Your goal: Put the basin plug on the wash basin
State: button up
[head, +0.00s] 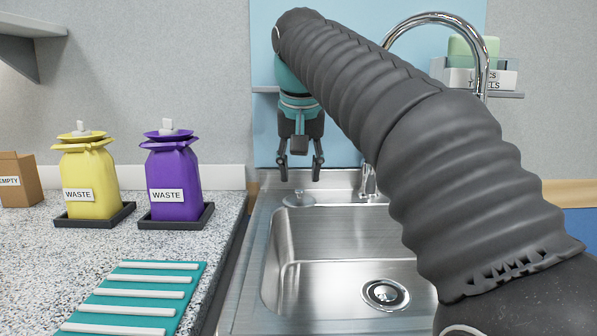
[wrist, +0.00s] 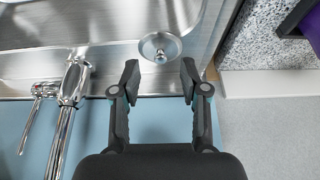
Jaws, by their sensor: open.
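The basin plug (head: 298,199) is a round metal disc with a small knob on top. It rests on the back left corner of the steel wash basin (head: 265,222). In the wrist view the plug (wrist: 160,47) lies just beyond my fingertips, centred between them. My gripper (head: 299,172) is open and empty, pointing down above the plug. In the wrist view my gripper's (wrist: 159,76) two fingers are spread apart. The basin's drain (head: 385,294) is a round metal ring in the bowl floor.
A chrome tap (head: 370,182) stands at the basin's back, right of my gripper. Yellow (head: 90,182) and purple (head: 173,180) waste bags sit in dark trays on the left counter. A teal ribbed mat (head: 135,297) lies in front of them. A wall shelf holds a towel box (head: 480,78).

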jog(key=s+b, duration=0.1)
jog(key=s, duration=0.8)
jog(key=shift+s, duration=0.15)
